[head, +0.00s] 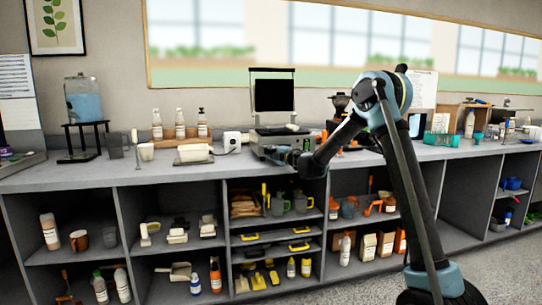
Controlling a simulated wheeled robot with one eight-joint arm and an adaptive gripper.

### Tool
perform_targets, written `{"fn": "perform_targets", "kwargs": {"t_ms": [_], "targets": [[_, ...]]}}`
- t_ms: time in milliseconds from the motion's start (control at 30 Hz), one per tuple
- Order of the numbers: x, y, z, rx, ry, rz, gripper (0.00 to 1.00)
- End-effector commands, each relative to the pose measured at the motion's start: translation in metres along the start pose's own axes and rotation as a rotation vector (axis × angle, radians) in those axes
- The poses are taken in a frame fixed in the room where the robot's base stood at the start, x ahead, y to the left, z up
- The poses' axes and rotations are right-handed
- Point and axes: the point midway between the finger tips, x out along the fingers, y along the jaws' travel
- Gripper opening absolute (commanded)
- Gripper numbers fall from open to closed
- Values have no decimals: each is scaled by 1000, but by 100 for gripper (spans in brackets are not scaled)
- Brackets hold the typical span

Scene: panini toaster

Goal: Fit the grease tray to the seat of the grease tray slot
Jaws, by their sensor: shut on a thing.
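The panini toaster (283,135) stands on the counter with its dark lid (274,96) raised. My gripper (268,153) is low against the toaster's front, at the end of my arm reaching in from the right. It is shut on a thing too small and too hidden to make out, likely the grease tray. The grease tray slot is not clearly visible behind my gripper. I cannot tell whether the tray is touching the slot or is inside it.
Left of the toaster on the counter (60,178) are a small white box (232,141), a white block on a board (194,153) and several bottles. A dark grinder-like item (340,105) stands to the right. Open shelves below hold mugs, bottles and tools.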

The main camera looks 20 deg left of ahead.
Motion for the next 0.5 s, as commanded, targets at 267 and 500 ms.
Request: {"fn": "perform_targets", "kwargs": {"t_ms": [267, 500], "targets": [[2, 1, 1, 0, -1, 0, 30], [1, 0, 1, 0, -1, 0, 49]]}}
